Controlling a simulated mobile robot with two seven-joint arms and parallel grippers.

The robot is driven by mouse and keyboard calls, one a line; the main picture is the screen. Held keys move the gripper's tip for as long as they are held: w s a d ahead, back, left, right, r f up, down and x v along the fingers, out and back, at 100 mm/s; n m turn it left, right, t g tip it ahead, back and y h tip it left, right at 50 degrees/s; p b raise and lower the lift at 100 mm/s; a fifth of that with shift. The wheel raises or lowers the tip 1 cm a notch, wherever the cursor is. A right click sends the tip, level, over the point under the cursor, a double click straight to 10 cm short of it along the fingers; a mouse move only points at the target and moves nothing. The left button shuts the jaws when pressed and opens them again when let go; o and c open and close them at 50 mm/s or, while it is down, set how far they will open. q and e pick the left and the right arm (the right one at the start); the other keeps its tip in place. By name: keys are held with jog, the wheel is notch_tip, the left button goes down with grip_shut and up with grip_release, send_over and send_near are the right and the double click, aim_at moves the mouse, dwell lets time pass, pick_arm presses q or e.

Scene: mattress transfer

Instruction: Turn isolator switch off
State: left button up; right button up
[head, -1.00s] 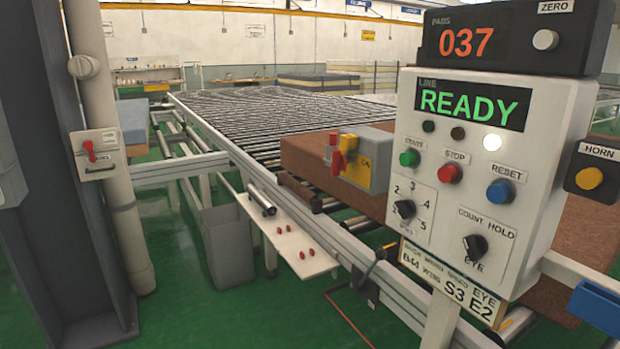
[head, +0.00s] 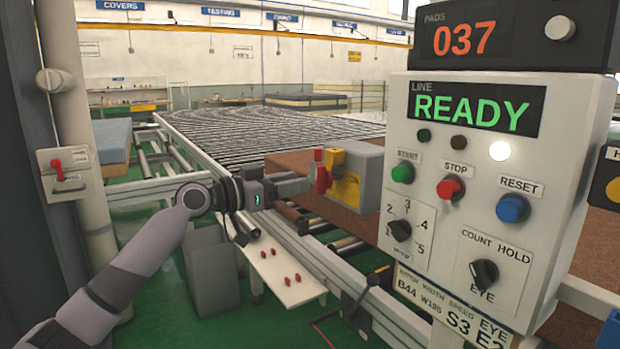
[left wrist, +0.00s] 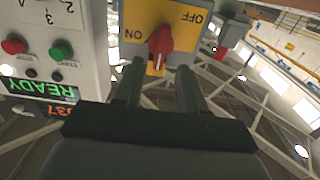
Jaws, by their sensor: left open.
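The isolator switch is a grey box (head: 345,205) with a yellow face (head: 347,187) and a red handle (head: 321,175), mounted beside the control panel. In the left wrist view its yellow plate (left wrist: 185,17) reads ON at the left and OFF at the upper right, upside down. The red rotary handle (left wrist: 160,43) lies between the two words, its long axis near vertical. My left gripper (head: 305,186) is at the handle in the head view. In the wrist view its fingers are apart, one either side of the handle's lower end; contact cannot be told. My right gripper is out of view.
The white control panel (head: 478,215) with buttons and a READY display stands close on the right. Another red-handled switch (head: 62,172) is on the pillar at left. A roller conveyor (head: 250,135) runs behind. A grey bin (head: 212,270) and white shelf (head: 280,262) are below.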

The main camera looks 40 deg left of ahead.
aim_at(316, 178)
pick_arm(q)
jog(key=shift+p+x, duration=0.6)
jog(key=shift+x, duration=1.8)
jog(key=shift+c, duration=0.3)
grip_shut()
